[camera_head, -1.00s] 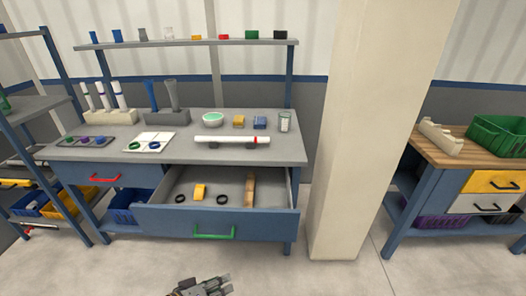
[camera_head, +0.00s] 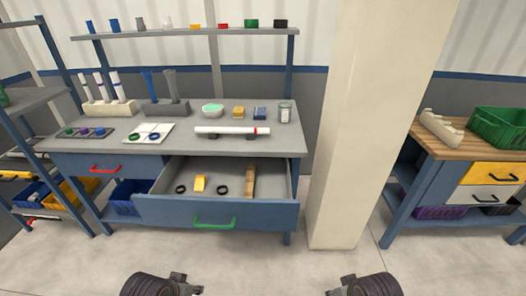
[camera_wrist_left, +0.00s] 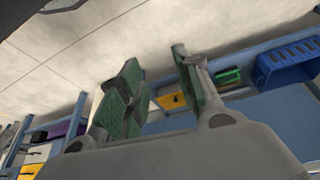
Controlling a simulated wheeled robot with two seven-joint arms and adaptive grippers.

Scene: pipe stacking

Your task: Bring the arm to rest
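My left gripper (camera_head: 184,284) is low at the bottom edge of the head view, in front of the workbench and apart from it. In the left wrist view its two green-padded fingers (camera_wrist_left: 160,82) stand apart with nothing between them. My right gripper (camera_head: 338,286) is at the bottom edge right of the middle, only partly in view, and its fingers are too small to judge. A white pipe with a red band (camera_head: 232,131) lies across black holders on the bench top (camera_head: 100,150).
The lower drawer (camera_head: 270,212) is open, holding black rings, a yellow block and a wooden piece. A beige pillar (camera_head: 350,140) stands right of the bench. A second wood-topped bench (camera_head: 460,150) carries a green crate (camera_head: 500,125). The floor in front is clear.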

